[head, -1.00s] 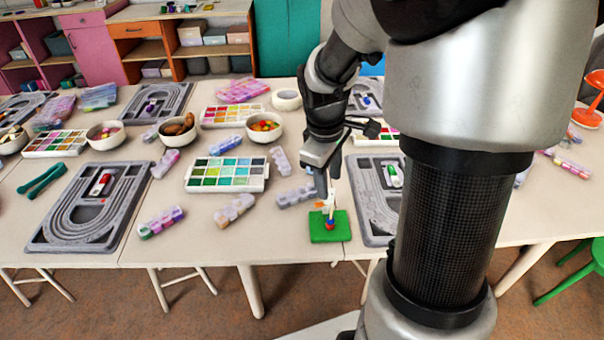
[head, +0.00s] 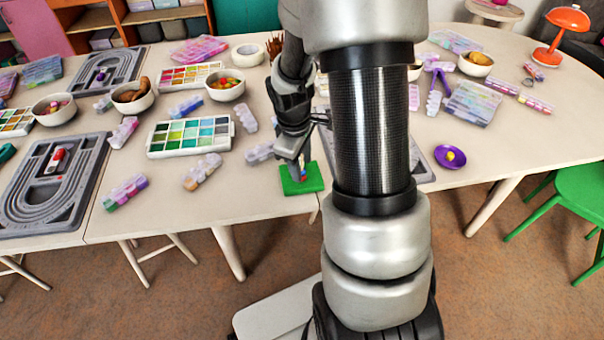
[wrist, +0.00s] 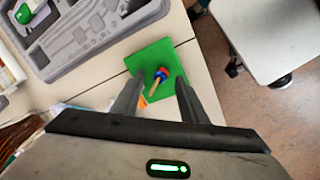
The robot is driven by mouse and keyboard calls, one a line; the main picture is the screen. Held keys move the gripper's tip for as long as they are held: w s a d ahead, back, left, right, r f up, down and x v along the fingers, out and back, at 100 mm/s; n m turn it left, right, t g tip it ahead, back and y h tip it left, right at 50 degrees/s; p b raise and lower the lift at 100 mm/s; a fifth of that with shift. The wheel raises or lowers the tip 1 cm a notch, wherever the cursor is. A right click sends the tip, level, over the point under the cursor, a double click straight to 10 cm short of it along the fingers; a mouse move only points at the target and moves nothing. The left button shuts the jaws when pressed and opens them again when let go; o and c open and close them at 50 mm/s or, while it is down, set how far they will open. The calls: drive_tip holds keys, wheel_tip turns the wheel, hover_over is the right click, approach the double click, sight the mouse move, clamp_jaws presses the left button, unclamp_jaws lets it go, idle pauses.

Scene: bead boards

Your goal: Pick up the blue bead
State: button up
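A green square board (head: 312,182) lies at the table's front edge; it also shows in the wrist view (wrist: 181,55). A thin wooden peg stands on it with a red bead (wrist: 163,71) and the blue bead (wrist: 158,78) around it near its base. In the head view the beads are small and partly covered by my gripper. My gripper (wrist: 160,88) is open, with its two fingers apart on either side of the peg in the wrist view. It holds nothing that I can see.
A grey bead board (wrist: 95,45) lies beside the green board. A compartment box (head: 190,153) of coloured beads and several bead strips lie to the left. A purple dish (head: 438,154) is on the right. The table edge is close to the green board.

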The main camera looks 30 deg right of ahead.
drive_tip(key=shift+d+f, duration=0.1)
drive_tip(key=shift+f, duration=0.45)
clamp_jaws()
wheel_tip(320, 180, up, 10)
drive_tip(key=p, duration=0.2)
drive_tip(key=shift+p, duration=0.35)
